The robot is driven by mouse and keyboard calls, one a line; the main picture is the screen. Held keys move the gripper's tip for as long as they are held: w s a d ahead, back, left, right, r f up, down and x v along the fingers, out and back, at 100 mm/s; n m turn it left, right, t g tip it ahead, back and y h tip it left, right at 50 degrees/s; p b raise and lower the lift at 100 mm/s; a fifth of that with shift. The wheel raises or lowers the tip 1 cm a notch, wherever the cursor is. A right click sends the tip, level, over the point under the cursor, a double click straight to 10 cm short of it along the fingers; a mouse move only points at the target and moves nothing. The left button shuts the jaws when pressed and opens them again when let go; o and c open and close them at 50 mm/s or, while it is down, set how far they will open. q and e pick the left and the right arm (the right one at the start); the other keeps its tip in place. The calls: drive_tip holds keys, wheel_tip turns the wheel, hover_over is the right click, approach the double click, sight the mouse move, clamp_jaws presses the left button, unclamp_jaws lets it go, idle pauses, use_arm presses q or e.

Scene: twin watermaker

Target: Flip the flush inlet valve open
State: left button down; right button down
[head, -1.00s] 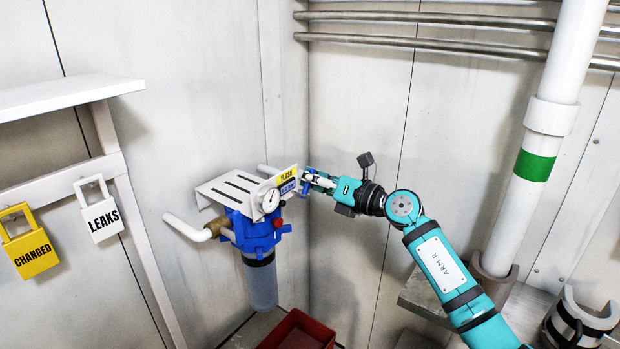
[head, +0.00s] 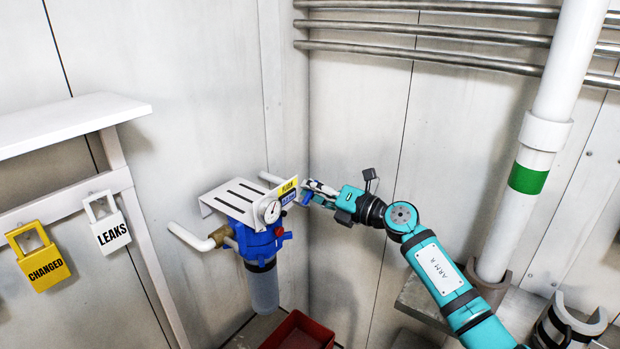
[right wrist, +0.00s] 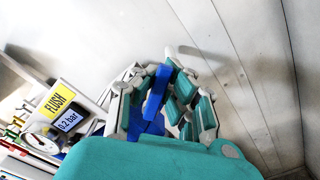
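The flush inlet unit has a blue filter head (head: 258,243) under a white slotted bracket (head: 236,199), with a round gauge (head: 270,211) and a yellow FLUSH label (head: 287,187). The FLUSH label also shows in the right wrist view (right wrist: 58,99). A blue lever (right wrist: 156,90) stands between the fingers of my right gripper (right wrist: 152,75), just right of the label. The fingers look spread around the lever; firm contact is not clear. In the head view my right gripper (head: 315,190) is at the unit's right side. My left gripper is not in view.
A clear filter bowl (head: 263,290) hangs below the head, above a red bin (head: 300,333). A white pipe (head: 190,237) sticks out at left. Yellow CHANGED (head: 43,264) and white LEAKS (head: 111,232) tags hang from the shelf frame. The wall stands close behind the gripper.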

drive_tip(key=m+p, duration=0.1)
drive_tip(key=f+m+p, duration=0.1)
drive_tip(key=m+p, duration=0.1)
drive_tip(key=m, duration=0.1)
drive_tip(key=shift+w+d+f, duration=0.2)
drive_tip(key=shift+d, duration=0.05)
drive_tip(key=shift+f+m+p, duration=0.3)
drive_tip(key=shift+m+p, duration=0.15)
drive_tip(key=shift+m, duration=0.25)
drive_tip(key=shift+f+m+p, duration=0.25)
drive_tip(key=shift+m+p, duration=0.15)
drive_tip(key=shift+m, duration=0.3)
drive_tip(key=shift+f, duration=0.1)
drive_tip(key=c, duration=1.3)
unclamp_jaws()
drive_tip(key=shift+d, duration=0.15)
drive_tip(key=v, duration=1.2)
